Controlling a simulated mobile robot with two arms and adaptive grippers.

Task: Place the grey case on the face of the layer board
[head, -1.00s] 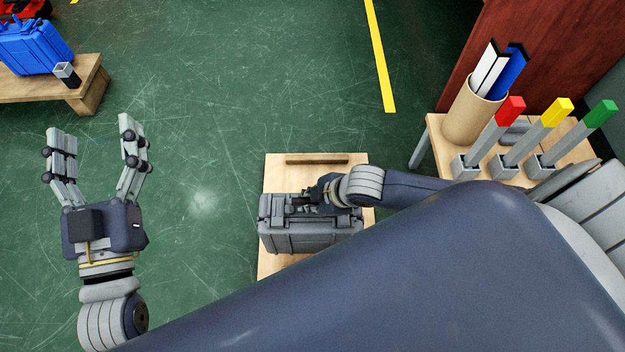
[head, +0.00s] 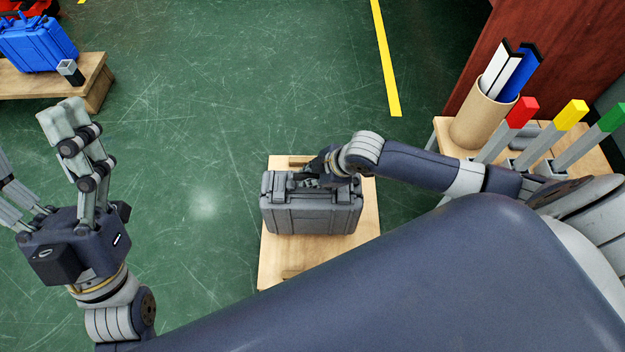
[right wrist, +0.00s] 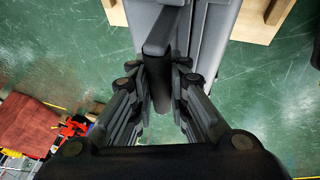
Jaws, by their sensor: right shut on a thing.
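The grey case (head: 312,212) is over the middle of the pale wooden layer board (head: 350,258), with its handle side up. I cannot tell whether its underside touches the board. My right gripper (head: 326,172) is shut on the case's handle. In the right wrist view the gripper's fingers (right wrist: 162,82) close around the dark handle (right wrist: 163,35), with the grey case (right wrist: 215,25) beyond and part of the board (right wrist: 258,18) beside it. My left gripper (head: 38,145) is open and empty, partly cut off at the left edge.
A blue case (head: 38,44) stands on a wooden bench (head: 92,84) at the upper left. At the right, a small table (head: 445,138) holds a cardboard tube (head: 482,115) and posts with red, yellow and green tops. Green floor around the board is clear.

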